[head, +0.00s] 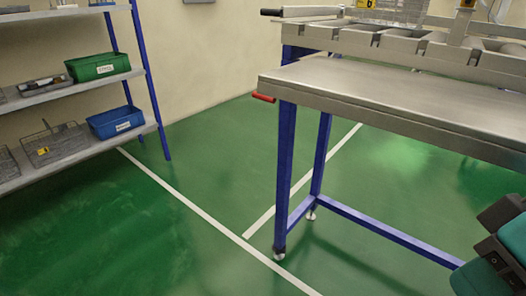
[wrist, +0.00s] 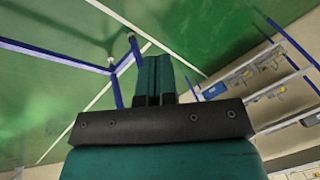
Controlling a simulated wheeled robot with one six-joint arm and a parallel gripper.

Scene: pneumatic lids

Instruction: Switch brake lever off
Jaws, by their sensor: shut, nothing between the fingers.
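A small red lever handle (head: 264,97) sticks out at the left front corner of the steel-topped table (head: 350,88), just under its top; it looks like the brake lever. In the wrist view I cannot make out this red handle. My gripper (wrist: 153,62) shows in the wrist view with its two teal fingers together, shut and empty. Teal and black parts of my arm show at the lower right edge of the head view, low and well to the right of the red lever, apart from it.
The table has blue legs (head: 286,175) and a low blue crossbar (head: 385,235). At its back a long bar with a black grip (head: 271,12) points left. A shelf with a green bin (head: 95,66) and a blue bin (head: 116,121) stands left. Green floor (head: 190,240) between is clear.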

